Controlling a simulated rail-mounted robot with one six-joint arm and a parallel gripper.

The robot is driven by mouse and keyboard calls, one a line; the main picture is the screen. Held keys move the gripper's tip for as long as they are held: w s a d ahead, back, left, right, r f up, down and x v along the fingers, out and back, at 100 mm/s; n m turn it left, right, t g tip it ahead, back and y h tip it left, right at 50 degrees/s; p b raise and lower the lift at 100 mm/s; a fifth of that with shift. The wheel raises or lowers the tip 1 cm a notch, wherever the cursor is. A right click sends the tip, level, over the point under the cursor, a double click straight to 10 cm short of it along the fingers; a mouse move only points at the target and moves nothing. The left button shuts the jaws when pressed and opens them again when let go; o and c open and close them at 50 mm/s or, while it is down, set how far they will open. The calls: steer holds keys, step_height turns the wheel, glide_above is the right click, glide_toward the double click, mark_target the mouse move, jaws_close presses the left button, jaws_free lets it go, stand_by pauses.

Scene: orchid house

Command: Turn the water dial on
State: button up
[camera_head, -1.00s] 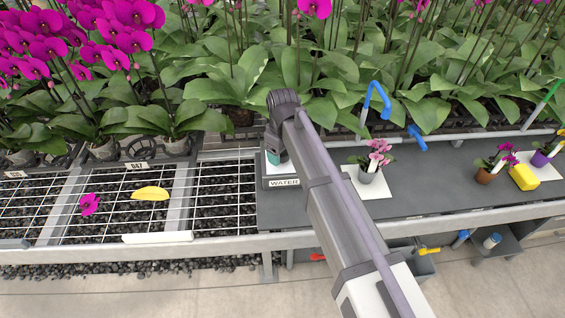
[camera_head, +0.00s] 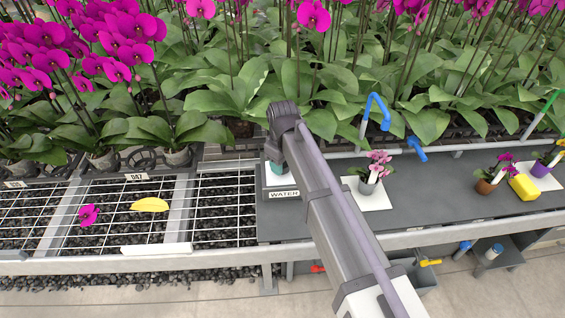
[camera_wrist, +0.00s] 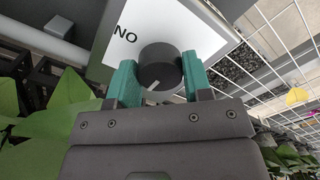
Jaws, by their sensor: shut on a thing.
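The water dial (camera_wrist: 160,67) is a round dark grey knob with a pale pointer mark, on a white plate (camera_wrist: 185,25) in the wrist view. The letters "NO" show upside down or turned on the plate; other lettering is hidden. My gripper (camera_wrist: 158,80) has its two teal fingers on either side of the knob, shut on it. In the head view, my arm hides the knob, and a teal part of my gripper (camera_head: 277,167) shows above the sign "WATER" (camera_head: 284,194) at the bench's left end.
Leafy orchids (camera_head: 230,90) stand close behind the dial. To the right, a pink potted orchid (camera_head: 370,178) stands on a white mat, with a blue spout (camera_head: 378,108) behind it. A wire-grid bench (camera_head: 225,210) with a yellow leaf (camera_head: 150,205) lies to the left.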

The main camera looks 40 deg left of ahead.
steer(key=shift+m, duration=0.3)
steer(key=m, duration=0.3)
steer(key=shift+m, duration=0.3)
steer(key=m, duration=0.4)
steer(key=shift+m, duration=0.3)
steer(key=m, duration=0.8)
steer(key=shift+m, duration=0.4)
steer(key=o, duration=0.9)
